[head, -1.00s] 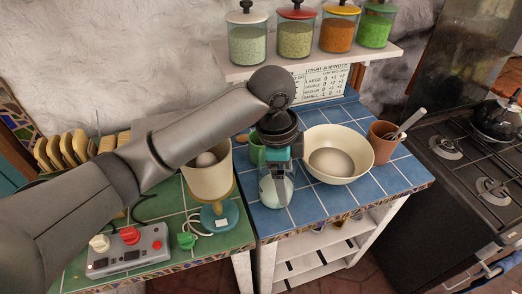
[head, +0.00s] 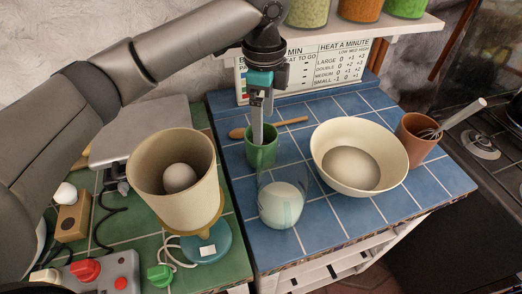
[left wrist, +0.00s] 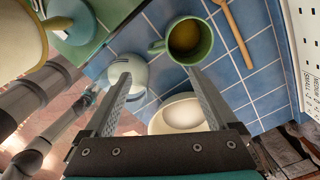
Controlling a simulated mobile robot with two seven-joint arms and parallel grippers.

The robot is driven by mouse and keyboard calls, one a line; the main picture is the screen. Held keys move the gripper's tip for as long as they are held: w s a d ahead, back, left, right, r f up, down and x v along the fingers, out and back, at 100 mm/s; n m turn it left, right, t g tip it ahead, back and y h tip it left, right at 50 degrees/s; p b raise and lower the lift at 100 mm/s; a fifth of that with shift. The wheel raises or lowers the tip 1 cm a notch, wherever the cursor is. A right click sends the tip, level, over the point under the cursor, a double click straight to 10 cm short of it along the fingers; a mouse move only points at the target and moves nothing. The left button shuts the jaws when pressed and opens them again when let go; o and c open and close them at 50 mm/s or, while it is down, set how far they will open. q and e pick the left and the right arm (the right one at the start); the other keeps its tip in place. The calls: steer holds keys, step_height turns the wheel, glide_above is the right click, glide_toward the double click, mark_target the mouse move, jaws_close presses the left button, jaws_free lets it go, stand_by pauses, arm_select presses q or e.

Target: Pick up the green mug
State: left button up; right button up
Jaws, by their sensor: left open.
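The green mug (head: 266,156) stands on the blue tiled counter, behind a glass (head: 281,204) with pale contents. My left gripper (head: 257,138) points down at the mug in the head view, and a finger covers part of it. The left wrist view shows the fingertips (left wrist: 158,80) wide apart with nothing held between them. There the mug (left wrist: 190,40) lies past the fingertips, up and to the right, with its handle to the left and its inside showing. I cannot tell whether a finger touches the mug.
A cream bowl (head: 334,133) stands right of the mug, and a terracotta pot (head: 416,140) with a whisk stands farther right. A wooden spoon (head: 290,122) lies behind the mug. A cream container on a scale-like teal base (head: 208,246) stands at left.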

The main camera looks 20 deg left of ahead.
mark_target(263, 150)
arm_select(q)
step_height(263, 150, down, 9)
steer(key=shift+s+f+b, duration=0.15)
steer(key=shift+f+b, duration=0.05)
steer(key=shift+b, duration=0.5)
steer(key=f, duration=0.3)
steer(key=f+b, duration=0.1)
steer(key=f, duration=0.1)
steer(key=shift+a+f, duration=0.15)
steer(key=shift+a, duration=0.1)
jaws_close()
